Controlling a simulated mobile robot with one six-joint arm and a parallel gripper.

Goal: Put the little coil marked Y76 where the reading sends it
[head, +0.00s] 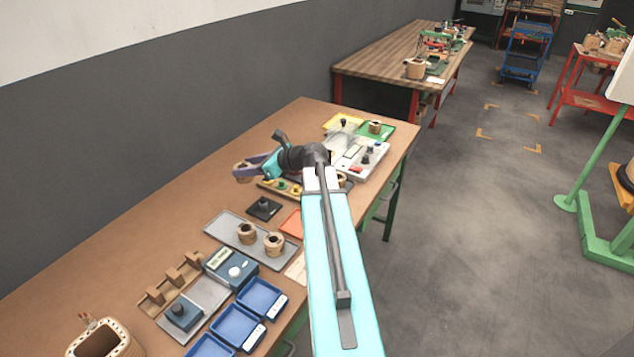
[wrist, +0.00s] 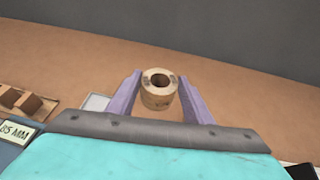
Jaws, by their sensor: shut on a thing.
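My gripper (head: 243,172) is shut on a small tan coil (wrist: 158,97), held between its two purple fingers above the wooden bench. The coil has a round dark hole facing up and small dark print on it, too small to read. In the head view the coil (head: 241,168) is partly hidden by the fingers. A blue meter (head: 232,268) with a lit display stands on the bench. In the wrist view part of a display (wrist: 17,132) shows "85 MM"; its left end is cut off.
Two coils (head: 247,232) (head: 274,243) stand on a grey tray (head: 225,221). Blue bins (head: 262,297) line the bench's front edge. A yellow tray (head: 336,122), a green tray (head: 389,132) with a coil, and an orange tray (head: 292,223) also show.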

